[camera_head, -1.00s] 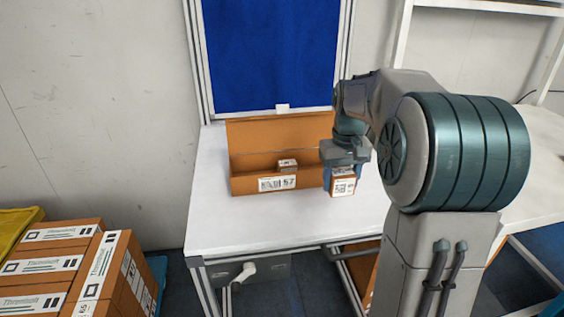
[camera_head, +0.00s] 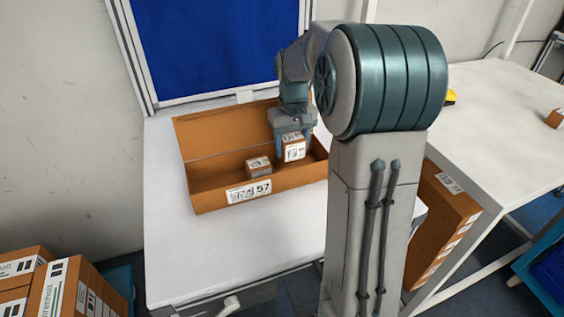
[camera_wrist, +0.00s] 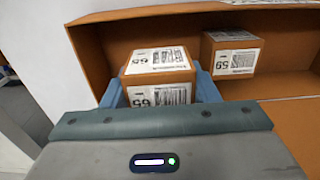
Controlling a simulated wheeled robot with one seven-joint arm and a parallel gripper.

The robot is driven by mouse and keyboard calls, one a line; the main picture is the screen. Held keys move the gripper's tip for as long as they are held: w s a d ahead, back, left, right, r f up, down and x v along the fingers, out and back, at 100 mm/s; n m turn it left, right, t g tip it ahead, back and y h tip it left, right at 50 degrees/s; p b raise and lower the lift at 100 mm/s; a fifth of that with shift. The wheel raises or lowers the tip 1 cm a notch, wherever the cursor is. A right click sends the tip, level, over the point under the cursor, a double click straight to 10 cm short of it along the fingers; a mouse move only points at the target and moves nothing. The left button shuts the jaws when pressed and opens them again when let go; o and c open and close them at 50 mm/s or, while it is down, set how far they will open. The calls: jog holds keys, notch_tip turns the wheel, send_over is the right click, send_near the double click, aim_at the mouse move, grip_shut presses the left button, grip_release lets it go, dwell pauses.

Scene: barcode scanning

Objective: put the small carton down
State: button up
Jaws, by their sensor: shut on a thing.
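A small brown carton (camera_head: 294,148) with white barcode labels is held by my gripper (camera_head: 292,154). In the wrist view the carton (camera_wrist: 158,72) sits between the two blue fingers of my gripper (camera_wrist: 158,88), which is shut on it. The carton is over the right part of an open brown box (camera_head: 205,190) labelled 57 on the white table. I cannot tell whether it touches the box floor. A second small carton (camera_head: 258,168) lies inside the box, to the left of the held one; in the wrist view this carton (camera_wrist: 232,53) is at the upper right.
The white table (camera_head: 170,255) has clear space left of and in front of the box. A blue panel (camera_head: 215,45) stands behind it. Stacked cartons (camera_head: 70,290) are at the lower left, more cartons (camera_head: 440,225) under the right-hand table (camera_head: 490,130).

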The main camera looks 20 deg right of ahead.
aim_at(292, 160)
jog(key=shift+f, duration=2.8)
jog(key=shift+f, duration=0.2)
jog(key=o, duration=1.1)
jog(key=shift+r, duration=0.15)
